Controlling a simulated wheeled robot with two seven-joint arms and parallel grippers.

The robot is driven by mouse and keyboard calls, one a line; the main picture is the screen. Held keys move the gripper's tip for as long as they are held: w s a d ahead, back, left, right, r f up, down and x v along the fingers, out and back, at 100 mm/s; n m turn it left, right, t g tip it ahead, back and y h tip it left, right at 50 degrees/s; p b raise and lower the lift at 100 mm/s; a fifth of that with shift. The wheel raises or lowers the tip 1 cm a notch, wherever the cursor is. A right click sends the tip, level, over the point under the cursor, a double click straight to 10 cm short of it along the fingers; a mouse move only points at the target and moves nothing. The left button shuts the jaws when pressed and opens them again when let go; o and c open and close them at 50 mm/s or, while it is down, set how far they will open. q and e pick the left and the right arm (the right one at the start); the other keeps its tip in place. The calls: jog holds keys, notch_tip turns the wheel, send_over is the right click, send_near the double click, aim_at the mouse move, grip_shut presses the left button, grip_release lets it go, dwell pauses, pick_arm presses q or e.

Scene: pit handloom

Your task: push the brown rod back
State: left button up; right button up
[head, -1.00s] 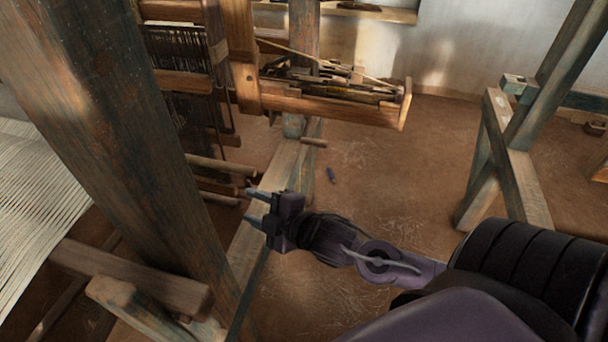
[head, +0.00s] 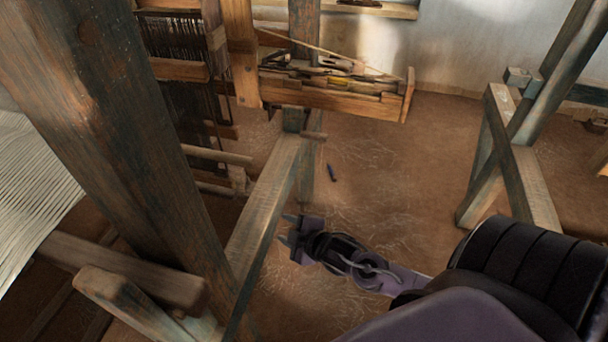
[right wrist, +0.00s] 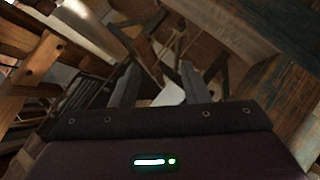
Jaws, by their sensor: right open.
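Two brown rods stick out to the right from the loom's lower frame in the head view. The upper brown rod (head: 217,154) is longer and lighter; the lower brown rod (head: 213,189) lies beneath it. I cannot tell for sure which one the task names. My right gripper (head: 286,228) is open and empty, to the right of and below both rods, apart from them. In the right wrist view its two fingers (right wrist: 160,82) stand apart with nothing between them. My left gripper is not in view.
A slanting timber rail (head: 262,200) lies between the rods and my right gripper. A thick post (head: 120,150) stands at left. The wooden shuttle box (head: 330,97) holds several tools above the rods.

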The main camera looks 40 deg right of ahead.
jog(key=s+d+f+m+g+h+b, duration=0.1)
jog(key=s+d+f+m, duration=0.1)
jog(key=f, duration=0.9)
jog(key=shift+s+d+g+b, duration=0.3)
jog(key=shift+d+g, duration=0.1)
jog(key=shift+d, duration=0.15)
